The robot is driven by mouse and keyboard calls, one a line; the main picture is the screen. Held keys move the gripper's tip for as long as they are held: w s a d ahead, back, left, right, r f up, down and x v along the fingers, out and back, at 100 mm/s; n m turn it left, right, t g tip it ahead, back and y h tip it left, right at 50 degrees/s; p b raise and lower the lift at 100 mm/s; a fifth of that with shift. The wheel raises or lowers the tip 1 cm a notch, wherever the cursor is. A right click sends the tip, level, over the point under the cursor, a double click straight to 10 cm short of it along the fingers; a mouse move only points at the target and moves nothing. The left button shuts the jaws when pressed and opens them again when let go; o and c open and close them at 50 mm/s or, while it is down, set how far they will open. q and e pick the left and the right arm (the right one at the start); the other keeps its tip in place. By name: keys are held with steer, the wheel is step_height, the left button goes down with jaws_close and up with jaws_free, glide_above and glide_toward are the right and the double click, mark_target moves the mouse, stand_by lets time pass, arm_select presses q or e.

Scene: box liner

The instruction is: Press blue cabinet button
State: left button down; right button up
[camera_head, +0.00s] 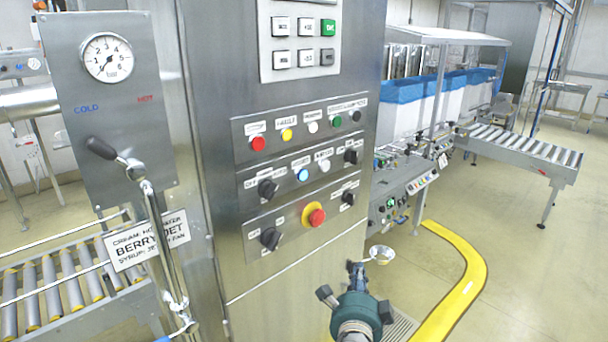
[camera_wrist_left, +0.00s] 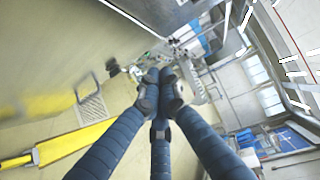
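The blue button (camera_head: 302,174) is on the middle row of the steel cabinet's (camera_head: 215,70) control panel, between a black knob at its left and a white button at its right. My left gripper (camera_head: 357,272) is below and to the right of the panel, apart from the blue button. In the left wrist view its dark blue fingers (camera_wrist_left: 160,82) come together at the tips, with nothing seen between them. The blue button cannot be made out in that view. My right gripper is not in view.
A red button (camera_head: 258,144) and yellow button (camera_head: 287,134) sit above the blue one. A red emergency stop (camera_head: 317,217) and black knob (camera_head: 271,238) sit below. A lever (camera_head: 118,158) sticks out at the left. Open floor (camera_head: 530,260) lies at the right.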

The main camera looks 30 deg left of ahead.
arm_select(q)
steer(key=s+a+r+t+y, duration=0.1)
steer(key=s+r+y, duration=0.1)
steer(key=r, duration=0.9)
steer(key=s+a+r+n+t+y, duration=0.1)
steer(key=s+a+r+y, duration=0.1)
steer(key=r, duration=0.9)
steer(key=shift+s+a+r+t+y+p, duration=0.2)
steer(key=shift+t+y+p, duration=0.1)
steer(key=shift+t, duration=0.1)
